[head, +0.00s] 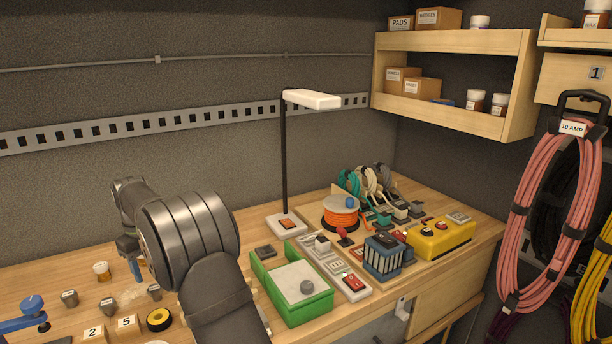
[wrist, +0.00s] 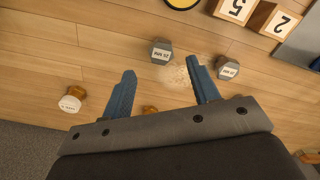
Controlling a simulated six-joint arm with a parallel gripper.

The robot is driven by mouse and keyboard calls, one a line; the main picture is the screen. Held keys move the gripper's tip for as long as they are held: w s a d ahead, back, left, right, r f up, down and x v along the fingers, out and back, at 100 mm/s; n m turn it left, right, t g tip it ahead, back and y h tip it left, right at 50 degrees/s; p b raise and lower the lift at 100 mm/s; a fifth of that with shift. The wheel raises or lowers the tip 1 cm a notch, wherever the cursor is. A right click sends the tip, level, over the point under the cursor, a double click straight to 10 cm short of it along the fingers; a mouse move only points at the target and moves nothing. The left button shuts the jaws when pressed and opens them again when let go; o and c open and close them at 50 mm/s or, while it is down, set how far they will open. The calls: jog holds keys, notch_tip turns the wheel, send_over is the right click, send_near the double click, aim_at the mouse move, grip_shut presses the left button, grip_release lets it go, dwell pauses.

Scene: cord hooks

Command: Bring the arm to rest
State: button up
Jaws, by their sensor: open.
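My gripper (wrist: 164,76) is open in the wrist view, its two blue fingers spread apart with nothing between them. It is over the wooden workbench (wrist: 55,50), with grey labelled blocks (wrist: 161,51) beyond the fingertips. In the head view my arm (head: 190,240) rises from the bottom and bends to the left. A blue finger (head: 128,245) shows below its far end, above the left part of the bench. The rest of the gripper is mostly hidden by the arm there. The fingers appear clear of the nearby objects.
An amber jar (head: 101,270), a yellow-black tape roll (head: 159,319) and numbered blocks (head: 128,326) lie around my arm. A green box (head: 292,290) stands close to its right. A lamp (head: 285,160) rises behind. Pink cord (head: 545,210) hangs at the right, beside yellow cord (head: 593,295).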

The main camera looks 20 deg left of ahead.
notch_tip(320, 180, down, 9)
jog(key=shift+r, duration=0.15)
notch_tip(320, 180, up, 3)
jog(key=shift+f, duration=0.2)
jog(key=shift+r, duration=0.8)
